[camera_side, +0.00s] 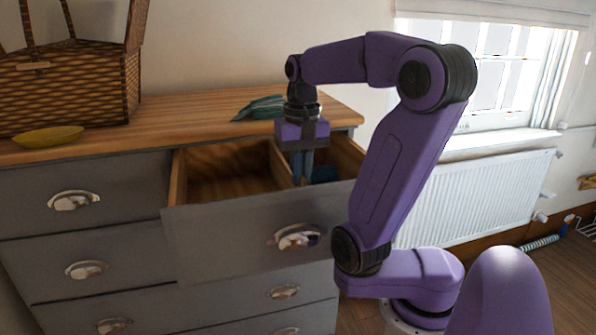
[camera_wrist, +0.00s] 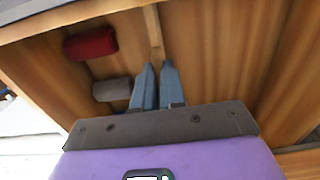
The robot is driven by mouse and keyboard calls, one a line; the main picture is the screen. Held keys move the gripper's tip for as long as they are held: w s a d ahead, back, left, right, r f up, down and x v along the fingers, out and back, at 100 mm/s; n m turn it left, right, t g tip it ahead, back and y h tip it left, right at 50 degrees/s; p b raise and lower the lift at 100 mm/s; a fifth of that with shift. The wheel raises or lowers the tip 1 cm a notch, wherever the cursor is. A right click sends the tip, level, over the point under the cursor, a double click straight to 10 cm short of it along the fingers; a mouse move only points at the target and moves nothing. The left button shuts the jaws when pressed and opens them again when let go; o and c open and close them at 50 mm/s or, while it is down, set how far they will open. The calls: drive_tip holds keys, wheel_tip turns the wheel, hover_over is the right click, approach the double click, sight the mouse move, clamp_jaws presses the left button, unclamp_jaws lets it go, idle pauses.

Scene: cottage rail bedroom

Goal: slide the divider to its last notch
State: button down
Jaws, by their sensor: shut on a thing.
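The divider is a thin wooden strip (camera_wrist: 153,28) in the wrist view and stands across the open drawer; in the side view (camera_side: 279,163) it is just left of my gripper. My gripper (camera_side: 302,178) points down into the drawer. In the wrist view its blue-grey fingers (camera_wrist: 157,70) are shut on the divider, one on each side, and hide part of it. The drawer's grey front (camera_side: 235,240) is pulled out. The notches are too small to make out.
A red roll (camera_wrist: 90,43) and a grey roll (camera_wrist: 112,90) lie on one side of the divider; the other side looks empty.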

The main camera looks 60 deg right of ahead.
drive_tip(key=c, duration=1.2)
unclamp_jaws()
drive_tip(key=shift+s+d, duration=0.1)
drive_tip(key=shift+d, duration=0.1)
wheel_tip(320, 180, up, 18)
drive_tip(key=shift+f, duration=0.25)
drive_tip(key=shift+f, duration=0.1)
drive_tip(key=shift+f, duration=8)
